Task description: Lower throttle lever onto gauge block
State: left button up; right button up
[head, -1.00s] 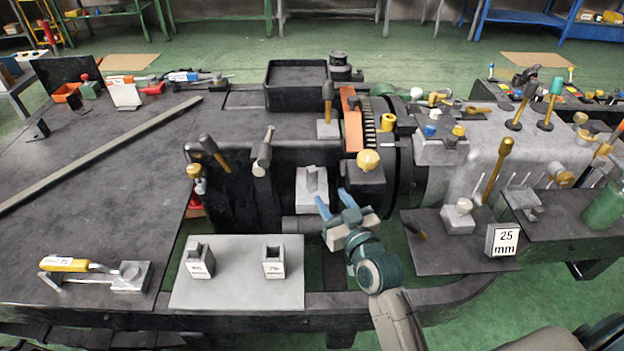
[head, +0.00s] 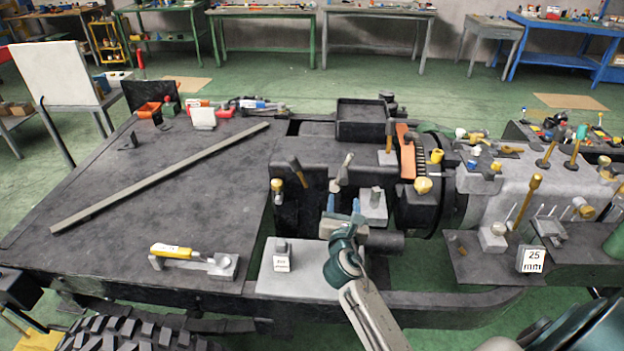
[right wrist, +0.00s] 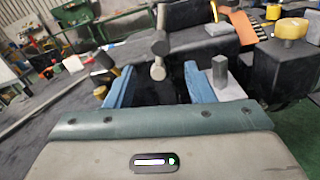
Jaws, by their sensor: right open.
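A lever with a grey cylindrical handle (head: 343,168), which looks like the throttle lever, stands tilted on the dark housing. My right gripper (head: 343,204) is open below and in front of it. In the right wrist view the lever's handle (right wrist: 159,48) shows between and beyond the two blue fingers (right wrist: 160,88); I see no grip on it. A small grey upright block (head: 376,196), possibly the gauge block, stands on a pale base just right of the gripper. It also shows beside the right finger in the wrist view (right wrist: 219,72). My left gripper is out of view.
A labelled block (head: 282,256) stands on a pale plate (head: 290,284), partly covered by my right arm. A "25 mm" sign (head: 530,260) stands at right.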

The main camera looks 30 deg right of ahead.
aim_at(344, 181)
jog(key=shift+n, duration=0.3)
jog(key=p+x, duration=0.1)
jog(key=x, duration=0.3)
jog(key=shift+w+d, duration=0.15)
jog(key=shift+d, duration=0.05)
jog(key=x, duration=0.5)
jog(key=shift+w+r+p, duration=0.1)
jog(key=shift+w+p, duration=0.05)
jog(key=shift+p, duration=0.25)
jog(key=shift+w+d, duration=0.45)
jog(key=shift+w, duration=0.15)
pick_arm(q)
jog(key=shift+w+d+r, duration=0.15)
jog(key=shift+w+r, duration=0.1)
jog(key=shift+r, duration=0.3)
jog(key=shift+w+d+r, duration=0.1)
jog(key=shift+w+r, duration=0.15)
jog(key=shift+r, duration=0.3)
pick_arm(e)
jog(key=c, duration=0.9)
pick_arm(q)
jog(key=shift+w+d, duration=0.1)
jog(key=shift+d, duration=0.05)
pick_arm(e)
grip_shut()
